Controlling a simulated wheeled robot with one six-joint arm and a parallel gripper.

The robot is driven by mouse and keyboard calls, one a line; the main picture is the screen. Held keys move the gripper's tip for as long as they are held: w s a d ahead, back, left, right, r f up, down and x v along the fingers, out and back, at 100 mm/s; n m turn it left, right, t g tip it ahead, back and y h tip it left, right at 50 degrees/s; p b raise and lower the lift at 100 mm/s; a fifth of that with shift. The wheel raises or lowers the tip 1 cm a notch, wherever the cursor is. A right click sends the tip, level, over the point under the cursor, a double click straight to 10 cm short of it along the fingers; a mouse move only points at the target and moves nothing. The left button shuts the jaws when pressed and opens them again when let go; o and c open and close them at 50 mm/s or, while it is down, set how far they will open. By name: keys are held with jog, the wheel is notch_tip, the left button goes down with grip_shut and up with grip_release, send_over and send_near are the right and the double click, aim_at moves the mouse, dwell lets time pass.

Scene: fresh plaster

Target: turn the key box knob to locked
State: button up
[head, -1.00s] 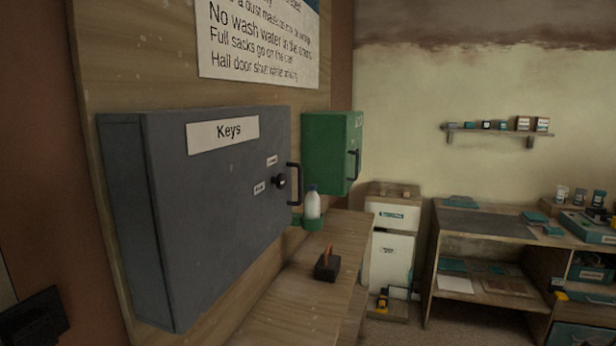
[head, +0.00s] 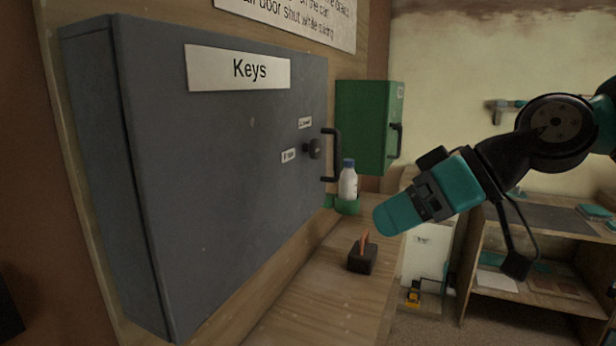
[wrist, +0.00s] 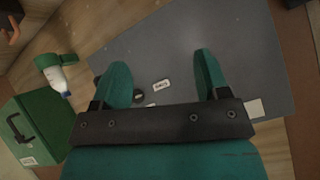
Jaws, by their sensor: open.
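The grey key box (head: 220,170) hangs on a wooden board at the left of the head view, its door shut, with a "Keys" label. Its small dark knob (head: 313,149) sits near the door's right edge, between two small white labels and the black door handle (head: 332,155). My gripper (head: 388,218) is to the right of the box, apart from it, with teal fingers. In the wrist view my gripper (wrist: 162,80) is open and empty, facing the door (wrist: 225,65). The knob (wrist: 139,95) shows beside the left finger. Which label the knob points at is too small to tell.
A green cabinet (head: 365,125) hangs beyond the key box. A white bottle (head: 348,182) stands in a green holder below it. A wooden ledge (head: 320,285) under the box bears a dark block with an orange piece (head: 363,255). Shelves stand at the right.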

aim_at(319, 150)
jog(key=w+d+r+n+t+y+b, duration=0.2)
jog(key=w+d+y+b, duration=0.15)
jog(key=w, duration=0.35)
jog(key=w+d+r+n+t+y+b, duration=0.1)
jog(key=w+d+n+y+b, duration=0.1)
jog(key=w+y, duration=0.35)
jog(key=w+a+p, duration=0.1)
jog(key=w+a, duration=0.1)
jog(key=a, duration=0.3)
jog(key=w+a+h+p, duration=0.1)
jog(key=w+a+p, duration=0.1)
jog(key=a, duration=0.3)
jog(key=w+a+h+p, duration=0.1)
jog(key=w+a+p, duration=0.1)
jog(key=a, duration=0.3)
jog(key=shift+w+r, duration=0.25)
jog(key=shift+w, duration=0.15)
jog(key=shift+w+a+f+p, duration=0.1)
jog(key=shift+w+a+p, duration=0.2)
jog(key=shift+a, duration=0.35)
jog(key=c, duration=1.3)
jog(key=shift+o, duration=0.2)
